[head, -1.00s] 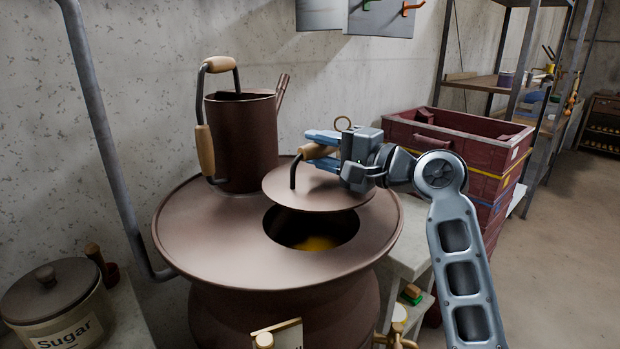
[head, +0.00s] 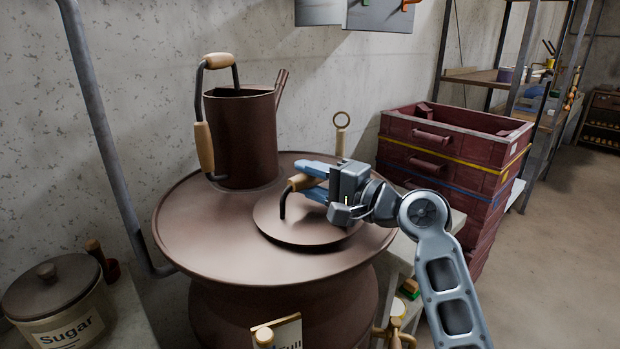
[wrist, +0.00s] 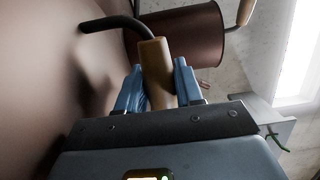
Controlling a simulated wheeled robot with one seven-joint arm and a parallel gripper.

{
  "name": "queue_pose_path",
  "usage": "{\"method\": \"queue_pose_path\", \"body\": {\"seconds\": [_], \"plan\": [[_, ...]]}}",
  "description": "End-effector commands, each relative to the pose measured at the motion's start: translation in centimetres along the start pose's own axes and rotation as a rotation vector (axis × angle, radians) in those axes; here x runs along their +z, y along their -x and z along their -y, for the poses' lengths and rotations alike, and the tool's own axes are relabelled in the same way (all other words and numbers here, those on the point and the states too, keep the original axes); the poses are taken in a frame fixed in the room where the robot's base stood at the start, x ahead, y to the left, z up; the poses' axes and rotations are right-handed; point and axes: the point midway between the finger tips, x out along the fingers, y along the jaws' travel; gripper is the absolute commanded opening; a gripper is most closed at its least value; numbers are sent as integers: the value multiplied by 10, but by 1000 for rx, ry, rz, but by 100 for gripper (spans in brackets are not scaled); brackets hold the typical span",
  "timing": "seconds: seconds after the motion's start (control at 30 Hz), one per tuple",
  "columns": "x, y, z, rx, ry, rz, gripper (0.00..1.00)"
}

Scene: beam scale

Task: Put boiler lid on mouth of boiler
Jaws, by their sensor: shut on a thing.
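The boiler lid (head: 300,232) is a brown disc with a wooden-gripped arched handle (head: 300,182). It lies over the place of the boiler's mouth and covers it, flat or very nearly so; I cannot tell if it is fully seated. The boiler (head: 205,236) is a wide brown vessel with a broad round top. My gripper (head: 318,178) is shut on the wooden grip of the lid's handle. In the wrist view the grip (wrist: 156,75) sits between my two blue fingers (wrist: 158,88). The mouth itself is hidden.
A brown watering can (head: 240,140) stands on the boiler's top at the back. A sugar jar (head: 55,298) is at the lower left. Stacked red crates (head: 455,150) stand to the right. A pipe (head: 105,140) runs down the wall at left.

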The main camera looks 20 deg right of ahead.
Motion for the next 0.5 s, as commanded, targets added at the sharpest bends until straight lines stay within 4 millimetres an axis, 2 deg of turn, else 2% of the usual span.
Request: {"method": "queue_pose_path", "body": {"seconds": [0.47,0.5], "plan": [[0,0,-9,-2,1,-1,0],[0,0,-10,0,0,0,39]]}}
